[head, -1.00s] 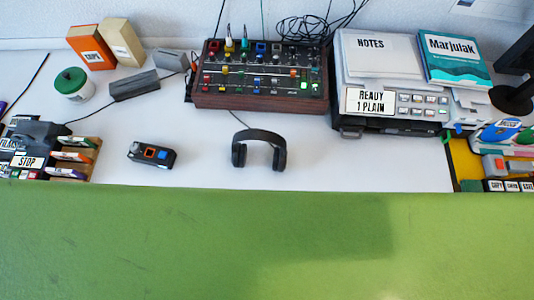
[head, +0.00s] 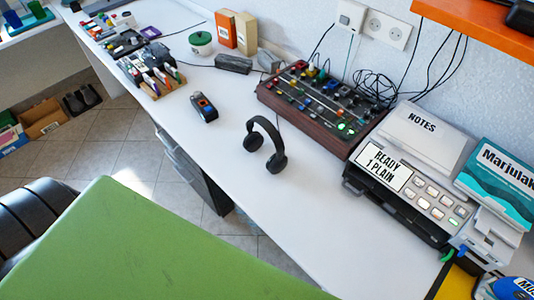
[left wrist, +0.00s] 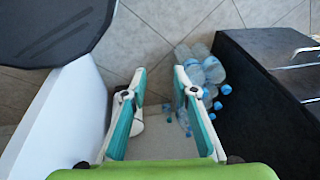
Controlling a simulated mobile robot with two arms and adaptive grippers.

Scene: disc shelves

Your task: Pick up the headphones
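The black headphones (head: 276,162) lie on the white desk in the head view, headband arched up and the ear cups toward the front edge. They are in front of the mixer, with free desk around them. Neither gripper shows in the head view. In the left wrist view my left gripper (left wrist: 160,74) has its two teal-padded fingers apart with nothing between them. It points down at the tiled floor, and no headphones show there. My right gripper is in no view.
A mixer (head: 310,108) with a wooden side stands behind the headphones, a printer (head: 414,196) to the right. A small black device (head: 204,107) lies to the left.

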